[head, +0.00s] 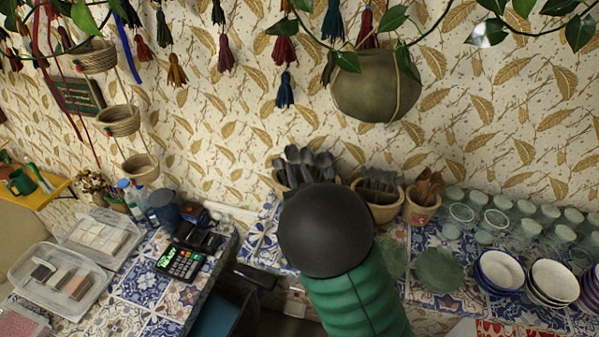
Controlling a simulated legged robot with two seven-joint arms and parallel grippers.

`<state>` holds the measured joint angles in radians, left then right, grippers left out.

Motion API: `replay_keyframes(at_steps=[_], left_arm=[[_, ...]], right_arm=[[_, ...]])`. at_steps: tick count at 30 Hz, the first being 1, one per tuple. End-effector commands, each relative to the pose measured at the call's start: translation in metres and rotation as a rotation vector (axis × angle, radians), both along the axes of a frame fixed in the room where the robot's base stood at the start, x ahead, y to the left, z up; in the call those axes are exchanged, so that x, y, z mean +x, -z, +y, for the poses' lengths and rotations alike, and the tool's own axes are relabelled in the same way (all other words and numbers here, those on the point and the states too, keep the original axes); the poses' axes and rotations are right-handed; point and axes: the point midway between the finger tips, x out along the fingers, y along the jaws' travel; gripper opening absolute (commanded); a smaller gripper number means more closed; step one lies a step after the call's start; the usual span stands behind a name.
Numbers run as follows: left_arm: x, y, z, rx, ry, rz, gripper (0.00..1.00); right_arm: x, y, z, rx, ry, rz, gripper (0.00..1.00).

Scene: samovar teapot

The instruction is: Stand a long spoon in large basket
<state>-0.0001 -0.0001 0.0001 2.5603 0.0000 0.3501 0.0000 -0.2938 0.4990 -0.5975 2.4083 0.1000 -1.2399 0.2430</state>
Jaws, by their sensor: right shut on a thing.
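Three round containers stand on the tiled counter by the wall. The left basket (277,186) holds several dark utensils (307,165), and the middle basket (382,210) holds more dark utensils (380,180). The smaller right pot (419,213) holds wooden spoons (429,184). I cannot tell which is the large basket, and no long spoon is clearly singled out. My left gripper is not in view.
Several glasses (495,222) and stacked bowls (500,271) crowd the counter at right. Two green translucent dishes (440,270) lie beside my arm. A card terminal (181,262) and clear trays (60,277) are on the left counter. A pot (375,90) hangs above.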

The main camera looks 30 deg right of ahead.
Motion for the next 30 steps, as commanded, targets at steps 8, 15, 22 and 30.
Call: replay_keyframes(at_steps=[8,15,22,30], left_arm=[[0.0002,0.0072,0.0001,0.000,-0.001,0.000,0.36],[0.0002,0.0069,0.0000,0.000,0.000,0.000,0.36],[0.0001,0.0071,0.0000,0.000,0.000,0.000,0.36],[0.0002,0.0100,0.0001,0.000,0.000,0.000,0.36]], right_arm=[[-0.0004,0.0070,-0.0025,0.001,0.001,0.000,0.00],[-0.0008,0.0067,-0.0024,0.002,0.001,-0.001,0.40],[0.0000,0.0070,-0.0019,0.001,0.000,0.000,0.47],[0.0037,0.0073,-0.0020,0.001,-0.001,-0.003,0.47]])
